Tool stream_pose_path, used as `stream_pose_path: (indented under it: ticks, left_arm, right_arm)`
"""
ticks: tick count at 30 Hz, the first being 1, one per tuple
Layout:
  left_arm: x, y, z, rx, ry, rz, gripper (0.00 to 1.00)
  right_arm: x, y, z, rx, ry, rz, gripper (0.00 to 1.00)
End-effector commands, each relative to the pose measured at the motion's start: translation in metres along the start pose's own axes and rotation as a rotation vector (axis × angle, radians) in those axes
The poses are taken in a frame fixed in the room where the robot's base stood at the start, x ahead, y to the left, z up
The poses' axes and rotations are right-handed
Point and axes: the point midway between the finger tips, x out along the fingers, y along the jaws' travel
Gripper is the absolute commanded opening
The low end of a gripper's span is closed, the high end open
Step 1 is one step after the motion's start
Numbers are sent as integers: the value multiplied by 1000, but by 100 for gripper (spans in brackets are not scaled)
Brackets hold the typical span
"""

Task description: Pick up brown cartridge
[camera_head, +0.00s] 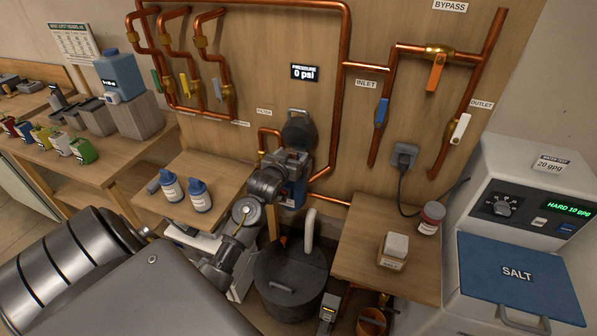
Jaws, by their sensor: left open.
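I cannot pick out a brown cartridge for certain. My left arm comes in from the lower left, and its gripper (297,157) is at the wall panel, in front of the blue filter housing (293,190). The gripper is open, but its fingertips are small and dark against the black round part (299,131) above the housing. The arm and gripper hide part of the housing. I see nothing held. My right gripper is not in view.
Copper pipes with coloured valve levers cover the panel. Two blue-capped bottles (199,196) stand on a wooden shelf (222,177). A beige box (393,252) and a round jar (431,218) stand on the right shelf (350,262). A dark bucket (285,285) stands below. The salt softener (520,275) is at right.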

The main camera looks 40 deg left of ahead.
Motion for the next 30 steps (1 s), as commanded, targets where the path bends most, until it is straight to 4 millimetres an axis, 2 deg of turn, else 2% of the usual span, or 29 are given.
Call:
stream_pose_path:
  ticks: [3,9,24,30]
  left_arm:
    - [6,0,0,0,0,0,65]
    - [6,0,1,0,0,0,65]
    - [6,1,1,0,0,2,0]
    - [6,0,0,0,2,1,0]
  right_arm:
    - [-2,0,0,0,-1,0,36]
    - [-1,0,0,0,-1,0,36]
    - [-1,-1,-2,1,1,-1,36]
    - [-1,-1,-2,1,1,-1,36]
